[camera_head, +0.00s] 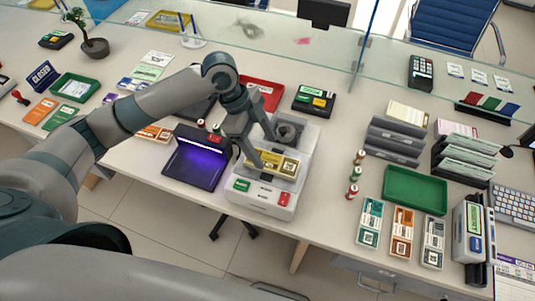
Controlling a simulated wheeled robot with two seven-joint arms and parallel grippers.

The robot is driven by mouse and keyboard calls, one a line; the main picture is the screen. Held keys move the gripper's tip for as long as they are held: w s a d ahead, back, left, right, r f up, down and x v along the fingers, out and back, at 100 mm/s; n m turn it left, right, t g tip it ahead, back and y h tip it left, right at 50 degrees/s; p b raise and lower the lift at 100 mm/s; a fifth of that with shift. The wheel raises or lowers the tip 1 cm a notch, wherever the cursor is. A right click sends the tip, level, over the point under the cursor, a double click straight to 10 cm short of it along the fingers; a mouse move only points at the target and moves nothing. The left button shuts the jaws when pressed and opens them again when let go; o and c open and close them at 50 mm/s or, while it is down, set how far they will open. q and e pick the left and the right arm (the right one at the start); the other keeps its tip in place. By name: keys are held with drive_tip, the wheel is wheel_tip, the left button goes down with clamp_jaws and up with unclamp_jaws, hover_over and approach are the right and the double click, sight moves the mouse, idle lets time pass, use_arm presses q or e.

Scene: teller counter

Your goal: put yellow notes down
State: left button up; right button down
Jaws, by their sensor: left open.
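The yellow notes (289,166), a banded bundle, lie on top of the white note-counting machine (262,200) in the middle of the counter. My left gripper (262,145) is open right at the notes, with its fingers pointing down. One finger overlaps the left part of the bundle in the picture; I cannot tell whether it touches. My right gripper is out of view.
A dark device glowing purple (197,159) stands left of the machine. A green tray (415,191), several note bundles and small bottles (354,175) are to the right. A glass screen (400,55) runs along the back. Bare counter lies right of the machine.

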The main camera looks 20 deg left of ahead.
use_arm(q)
drive_tip(key=b+v, duration=0.1)
drive_tip(key=v, duration=0.6)
drive_tip(key=shift+r, duration=0.15)
idle(0.4)
drive_tip(key=shift+s, duration=0.1)
